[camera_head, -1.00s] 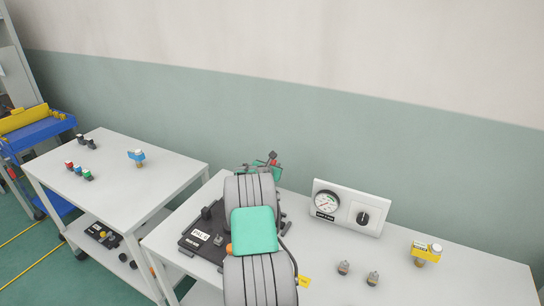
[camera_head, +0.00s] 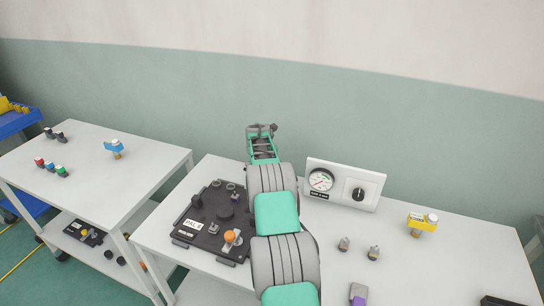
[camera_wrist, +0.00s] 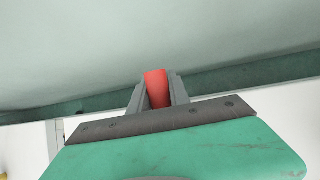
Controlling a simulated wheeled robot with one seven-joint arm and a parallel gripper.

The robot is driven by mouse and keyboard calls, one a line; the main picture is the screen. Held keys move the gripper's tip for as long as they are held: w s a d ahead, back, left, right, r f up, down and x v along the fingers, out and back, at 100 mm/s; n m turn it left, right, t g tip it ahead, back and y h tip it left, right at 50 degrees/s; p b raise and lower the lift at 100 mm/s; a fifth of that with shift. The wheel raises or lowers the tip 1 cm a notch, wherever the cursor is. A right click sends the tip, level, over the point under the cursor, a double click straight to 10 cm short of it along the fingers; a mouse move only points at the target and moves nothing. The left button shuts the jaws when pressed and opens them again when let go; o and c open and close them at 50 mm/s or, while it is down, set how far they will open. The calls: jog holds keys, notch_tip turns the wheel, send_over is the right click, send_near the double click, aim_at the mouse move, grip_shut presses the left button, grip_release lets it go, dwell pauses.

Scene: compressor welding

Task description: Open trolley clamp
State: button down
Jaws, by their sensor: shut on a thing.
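In the wrist view, my gripper (camera_wrist: 158,80) is shut on a red piece (camera_wrist: 156,92), which stands upright between the two grey fingers. Whether this piece belongs to the trolley clamp cannot be told. In the head view, my gripper (camera_head: 262,129) is at the far end of my arm, above the back edge of the front table, against the wall. A black pallet plate (camera_head: 188,238) with a white label lies on the table left of my arm. It carries round fittings and a small metal clamp-like part with an orange knob (camera_head: 230,237).
A gauge box (camera_head: 343,184) stands right of my arm. A trolley (camera_head: 85,190) with small parts stands left.

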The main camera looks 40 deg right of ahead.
jog(key=shift+s+f, duration=0.15)
jog(key=shift+f, duration=0.05)
jog(key=c, duration=1.4)
grip_release()
jog(key=shift+o, duration=0.8)
jog(key=shift+r, duration=0.1)
jog(key=b+v, duration=0.1)
jog(key=v, duration=0.6)
jog(key=shift+a+r, duration=0.2)
jog(key=shift+r, duration=0.1)
jog(key=shift+r, duration=0.15)
